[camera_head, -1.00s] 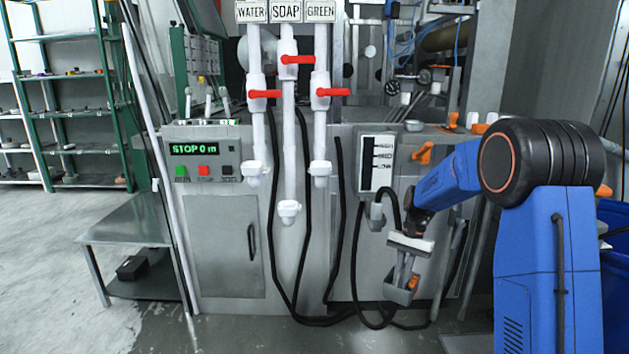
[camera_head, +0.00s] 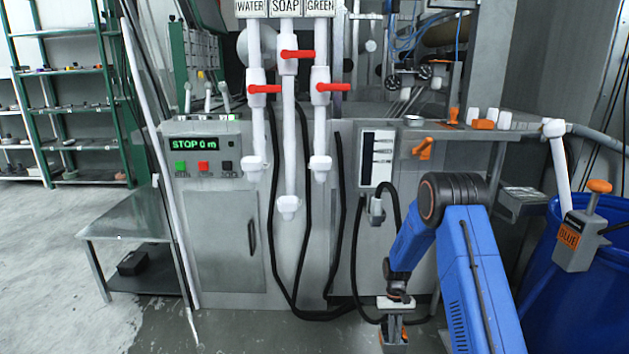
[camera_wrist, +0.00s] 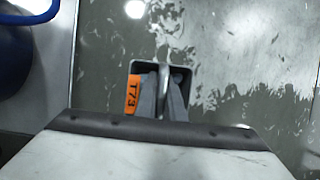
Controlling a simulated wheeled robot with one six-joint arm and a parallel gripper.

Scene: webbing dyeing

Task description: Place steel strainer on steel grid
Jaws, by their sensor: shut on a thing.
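My gripper (camera_head: 392,325) points down, low in front of the machine's lower right panel. It is shut on a small grey metal container with an orange label; in the wrist view this metal container (camera_wrist: 136,72) reads T73. I cannot tell whether it is the steel strainer; its lower part is hard to make out. A small round steel bowl (camera_head: 413,121) stands on the machine's counter. A grey panel (camera_head: 525,196), perhaps the steel grid, sits on a low ledge left of the blue barrel, well up and right of my gripper.
The blue barrel (camera_head: 565,285) stands at the right, with a valve box (camera_head: 577,240) labelled BLUE above it. Black hoses (camera_head: 341,230) hang close to my gripper. Orange and white handles (camera_head: 485,124) line the counter. A low steel table (camera_head: 125,225) stands left; wet floor lies below.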

